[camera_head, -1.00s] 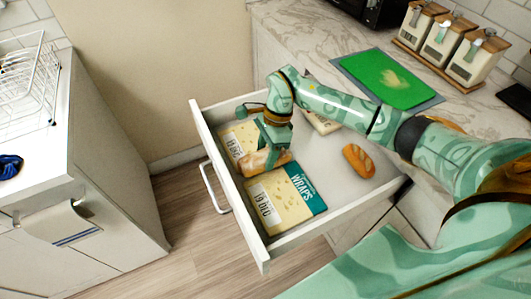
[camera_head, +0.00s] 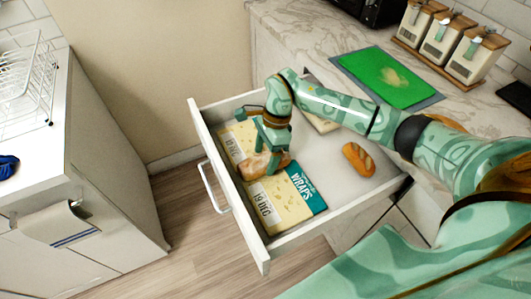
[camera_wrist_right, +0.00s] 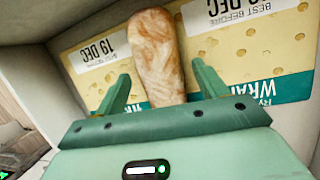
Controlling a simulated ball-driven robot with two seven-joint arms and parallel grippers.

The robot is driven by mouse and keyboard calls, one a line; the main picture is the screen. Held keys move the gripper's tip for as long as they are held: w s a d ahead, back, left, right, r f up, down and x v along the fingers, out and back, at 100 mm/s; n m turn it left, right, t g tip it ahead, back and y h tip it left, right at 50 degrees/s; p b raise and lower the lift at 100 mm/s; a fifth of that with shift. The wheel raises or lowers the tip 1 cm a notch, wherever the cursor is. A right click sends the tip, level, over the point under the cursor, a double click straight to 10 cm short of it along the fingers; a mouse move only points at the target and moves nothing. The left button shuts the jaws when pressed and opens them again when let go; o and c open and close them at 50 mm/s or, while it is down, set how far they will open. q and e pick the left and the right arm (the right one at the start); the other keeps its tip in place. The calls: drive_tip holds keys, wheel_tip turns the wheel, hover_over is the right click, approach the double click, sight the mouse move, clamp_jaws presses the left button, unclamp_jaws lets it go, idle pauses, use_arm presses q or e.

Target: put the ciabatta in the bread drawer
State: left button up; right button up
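The ciabatta (camera_head: 251,168) is a pale brown loaf inside the open drawer (camera_head: 322,168), lying on the flat wraps packs near the drawer front. It also shows in the right wrist view (camera_wrist_right: 155,50), lengthwise between the fingers. My right gripper (camera_head: 268,160) is down in the drawer over the loaf. In the right wrist view its fingers (camera_wrist_right: 161,76) stand apart, with a gap on each side of the loaf. The gripper hides part of the ciabatta in the head view. My left gripper is not in view.
Yellow wraps packs (camera_head: 282,203) lie under and beside the loaf. A scored brown loaf (camera_head: 358,159) lies at the drawer's right, with bare floor between. A green board (camera_head: 390,78) and canisters (camera_head: 438,38) stand on the counter. A white counter with a rack (camera_head: 25,85) is left.

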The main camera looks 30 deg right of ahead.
drive_tip(key=shift+r, duration=0.25)
drive_tip(key=p+v, duration=0.3)
drive_tip(key=v, duration=0.9)
drive_tip(key=shift+r, duration=0.4)
drive_tip(key=shift+a, duration=0.1)
